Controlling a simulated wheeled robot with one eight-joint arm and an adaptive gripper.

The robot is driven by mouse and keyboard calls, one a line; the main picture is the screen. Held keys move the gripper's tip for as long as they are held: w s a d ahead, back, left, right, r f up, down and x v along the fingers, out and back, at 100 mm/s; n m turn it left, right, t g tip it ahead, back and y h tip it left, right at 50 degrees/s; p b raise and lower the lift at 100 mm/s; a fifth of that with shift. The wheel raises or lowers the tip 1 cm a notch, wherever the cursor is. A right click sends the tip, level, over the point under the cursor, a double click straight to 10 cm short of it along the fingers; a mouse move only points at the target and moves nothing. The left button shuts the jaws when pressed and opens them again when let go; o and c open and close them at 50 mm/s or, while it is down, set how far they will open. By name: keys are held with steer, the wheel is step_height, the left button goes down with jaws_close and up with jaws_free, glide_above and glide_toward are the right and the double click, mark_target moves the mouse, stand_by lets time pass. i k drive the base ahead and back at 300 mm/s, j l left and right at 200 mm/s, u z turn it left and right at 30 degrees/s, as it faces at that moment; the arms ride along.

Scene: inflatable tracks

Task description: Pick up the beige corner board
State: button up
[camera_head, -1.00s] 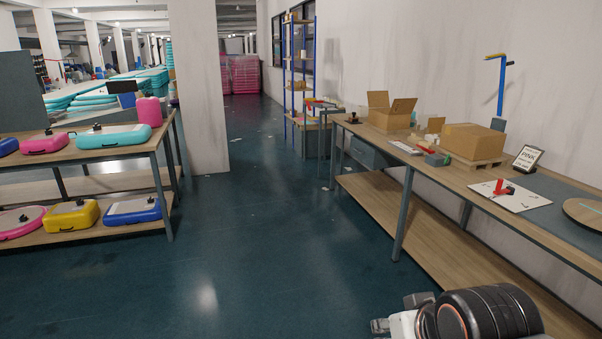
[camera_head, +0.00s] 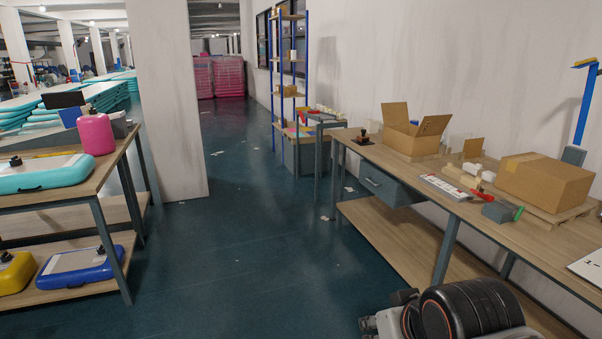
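I cannot single out the beige corner board for certain. A small upright beige piece (camera_head: 473,148) stands on the right workbench, between the open carton and the closed carton; it may be the board, but its shape is too small to tell. Pale pieces (camera_head: 464,176) lie in front of it. Part of my arm shows at the bottom right, below the bench top and apart from these things. Grey parts at its left end may be my gripper (camera_head: 382,312); its fingers are not clear, and I see nothing held.
The right workbench (camera_head: 400,161) carries an open carton (camera_head: 413,134), a closed carton (camera_head: 545,181) on a small pallet, and a dark grey block (camera_head: 497,212). A left table (camera_head: 104,176) holds a turquoise inflatable and a pink one. The dark floor between is clear apart from small scraps.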

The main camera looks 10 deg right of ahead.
mark_target(450, 166)
steer(key=i+z, duration=0.15)
steer(key=i, duration=0.35)
steer(key=i+j+z, duration=0.15)
steer(key=i, duration=0.3)
steer(key=i+j+z, duration=0.15)
steer(key=i, duration=0.35)
steer(key=i+j+z, duration=0.15)
steer(key=i, duration=0.3)
steer(key=i+j+z, duration=0.2)
steer(key=z, duration=0.15)
steer(key=i+j+z, duration=0.75)
steer(key=j+z, duration=0.25)
steer(key=i+j+z, duration=0.15)
steer(key=j+z, duration=0.55)
steer(key=j, duration=0.15)
steer(key=i, duration=0.05)
